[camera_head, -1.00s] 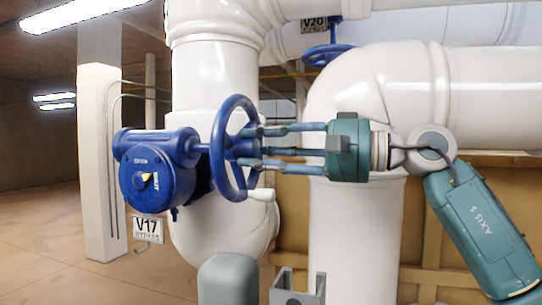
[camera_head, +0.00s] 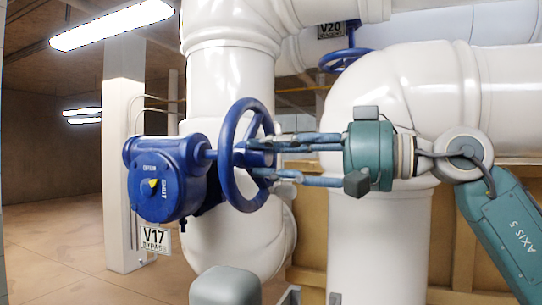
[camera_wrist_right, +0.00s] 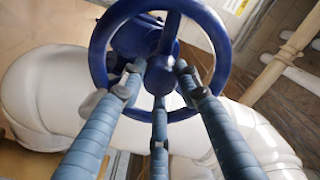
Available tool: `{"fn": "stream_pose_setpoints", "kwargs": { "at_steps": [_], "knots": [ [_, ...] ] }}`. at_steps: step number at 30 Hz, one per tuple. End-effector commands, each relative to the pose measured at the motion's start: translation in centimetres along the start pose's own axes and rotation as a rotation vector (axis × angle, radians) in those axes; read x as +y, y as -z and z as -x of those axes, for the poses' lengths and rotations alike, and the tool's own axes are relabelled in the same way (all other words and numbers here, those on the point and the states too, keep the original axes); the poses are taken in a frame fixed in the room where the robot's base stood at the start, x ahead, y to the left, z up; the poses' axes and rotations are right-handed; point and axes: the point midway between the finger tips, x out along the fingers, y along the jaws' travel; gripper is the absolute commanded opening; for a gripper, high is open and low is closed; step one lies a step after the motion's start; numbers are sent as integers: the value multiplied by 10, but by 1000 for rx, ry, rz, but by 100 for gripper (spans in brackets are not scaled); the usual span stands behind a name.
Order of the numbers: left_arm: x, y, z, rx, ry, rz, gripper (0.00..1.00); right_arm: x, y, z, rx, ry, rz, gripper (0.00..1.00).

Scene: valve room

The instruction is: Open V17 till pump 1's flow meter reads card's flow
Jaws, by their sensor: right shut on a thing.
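V17 is a blue gearbox (camera_head: 165,180) with a blue handwheel (camera_head: 225,160), which also shows in the right wrist view (camera_wrist_right: 222,48). A V17 BYPASS tag (camera_head: 155,240) hangs under the gearbox. The gearbox face has a small yellow pointer (camera_head: 153,184) and a SHUT mark at its right; its exact setting is too small to read. My right gripper (camera_head: 258,160) comes from the right, its long fingers shut on the handwheel around the hub, between the spokes (camera_wrist_right: 158,82). My left gripper, the flow meter and the card are not in view.
Thick white pipes stand behind V17 and to its right (camera_head: 380,240). A blue V20 handwheel (camera_head: 345,58) with its tag (camera_head: 331,31) is higher up behind. A white pillar (camera_head: 123,160) stands at the left. Open floor (camera_head: 60,240) lies beyond it.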

Motion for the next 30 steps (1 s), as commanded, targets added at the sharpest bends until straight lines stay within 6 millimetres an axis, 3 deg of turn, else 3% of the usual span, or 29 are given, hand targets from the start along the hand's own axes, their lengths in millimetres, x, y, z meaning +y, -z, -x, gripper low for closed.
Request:
{"fn": "stream_pose_setpoints", "kwargs": {
  "at_steps": [10,11,13,23,30],
  "knots": [
    [0,0,0,0,0,0,53,3,-4,-1,-11,-4,0,0],
    [0,0,0,0,0,0,53,3,-4,-1,-11,-4,0,36],
    [0,0,0,0,0,0,53,2,-4,-1,-10,-4,0,50],
    [2,3,0,5,-2,2,53,1,-2,1,-4,-2,0,51],
    [2,3,0,4,-2,1,53,3,-1,36,-1,-5,0,51]
  ]
}}
